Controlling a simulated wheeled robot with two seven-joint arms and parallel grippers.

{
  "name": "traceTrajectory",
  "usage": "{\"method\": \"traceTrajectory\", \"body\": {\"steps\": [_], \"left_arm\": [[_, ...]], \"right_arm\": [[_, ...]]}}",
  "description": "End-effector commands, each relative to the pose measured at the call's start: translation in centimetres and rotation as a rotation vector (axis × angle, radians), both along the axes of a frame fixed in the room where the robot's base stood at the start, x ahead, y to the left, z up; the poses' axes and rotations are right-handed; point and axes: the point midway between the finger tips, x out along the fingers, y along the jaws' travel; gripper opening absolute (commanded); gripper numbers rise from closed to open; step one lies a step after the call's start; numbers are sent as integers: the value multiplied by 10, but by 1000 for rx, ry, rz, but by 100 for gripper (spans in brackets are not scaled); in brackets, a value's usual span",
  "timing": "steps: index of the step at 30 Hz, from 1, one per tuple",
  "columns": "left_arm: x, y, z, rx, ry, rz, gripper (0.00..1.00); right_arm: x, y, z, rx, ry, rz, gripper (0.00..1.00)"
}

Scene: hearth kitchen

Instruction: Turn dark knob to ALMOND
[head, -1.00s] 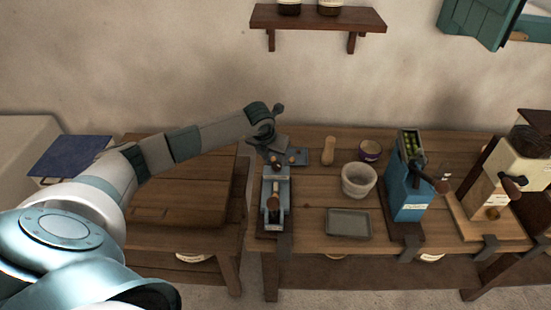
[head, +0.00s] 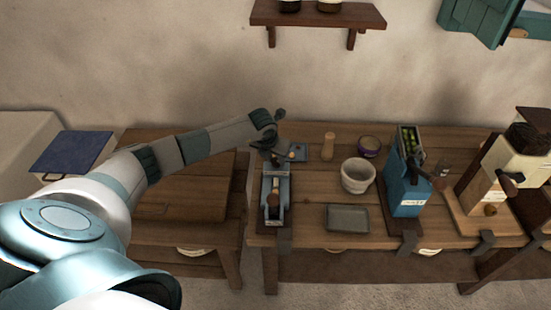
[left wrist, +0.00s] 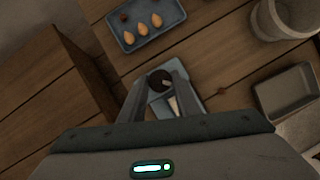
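A dark round knob (left wrist: 160,80) with a pale mark on it shows in the left wrist view, at the far end of a blue-grey device (head: 285,190). My left gripper (left wrist: 160,76) is above the device with its fingers apart, one on each side of the knob. I cannot tell whether the fingers touch it. In the head view the left gripper (head: 272,155) hides the knob. A small blue tray (left wrist: 128,40) with several almond-like pieces, one darker, lies just beyond the knob. I can read no ALMOND label. My right gripper is not in view.
Right of the device stand a pale bowl (head: 357,176), a grey tray (head: 348,219), a wooden peg (head: 328,146) and a blue machine (head: 407,190). A cream grinder (head: 510,165) is farther right. A lower wooden table (head: 185,195) lies left, under my left arm.

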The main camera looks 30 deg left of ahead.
Motion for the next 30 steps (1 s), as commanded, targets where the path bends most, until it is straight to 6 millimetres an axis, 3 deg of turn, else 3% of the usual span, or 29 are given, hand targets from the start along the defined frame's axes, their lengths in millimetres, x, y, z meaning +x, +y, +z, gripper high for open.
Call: {"method": "traceTrajectory", "body": {"steps": [8,14,30], "left_arm": [[0,1,-1,0,-1,-23,7],[1,2,-3,0,-2,-96,7],[2,5,-6,1,-6,-534,7]], "right_arm": [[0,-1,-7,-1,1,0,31],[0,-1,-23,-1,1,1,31],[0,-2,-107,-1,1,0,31]]}}
